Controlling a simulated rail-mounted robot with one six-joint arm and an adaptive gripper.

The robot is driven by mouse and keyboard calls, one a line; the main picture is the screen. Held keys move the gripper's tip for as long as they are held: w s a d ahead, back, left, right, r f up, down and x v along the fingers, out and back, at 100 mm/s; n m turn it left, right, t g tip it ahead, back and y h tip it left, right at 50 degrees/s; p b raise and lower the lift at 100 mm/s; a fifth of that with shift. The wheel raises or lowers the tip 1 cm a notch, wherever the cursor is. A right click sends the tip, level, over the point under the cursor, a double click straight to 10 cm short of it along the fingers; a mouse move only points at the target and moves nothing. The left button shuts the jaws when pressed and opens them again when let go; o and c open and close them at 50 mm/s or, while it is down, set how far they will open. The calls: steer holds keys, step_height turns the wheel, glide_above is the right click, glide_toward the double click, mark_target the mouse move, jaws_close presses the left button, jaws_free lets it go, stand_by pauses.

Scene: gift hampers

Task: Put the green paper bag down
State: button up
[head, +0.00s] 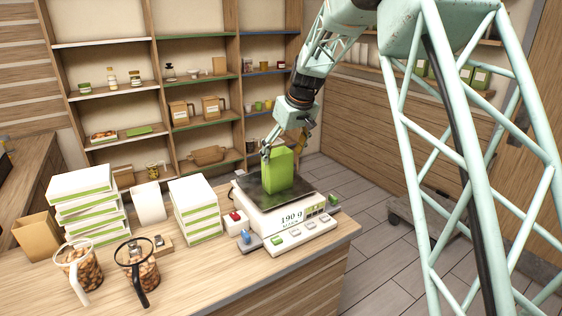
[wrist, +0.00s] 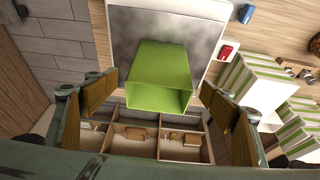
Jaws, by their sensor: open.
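The green paper bag (head: 279,171) stands upright on the dark plate of the weighing scale (head: 287,215), whose display reads about 190. In the wrist view the bag (wrist: 160,73) shows its open top, and it looks empty. My gripper (wrist: 157,97) is open, with one finger on each side of the bag and visible gaps between. In the head view my gripper (head: 284,143) is at the bag's upper part, partly hidden behind it. The scale plate (wrist: 205,30) also shows in the wrist view.
Stacks of white and green boxes (head: 195,208) stand left of the scale. A small red item (head: 235,219) lies beside the scale. Shelves (head: 200,124) stand behind. The counter (head: 215,278) has bare wood in front.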

steer(key=shift+v, duration=0.9)
stand_by(0.3)
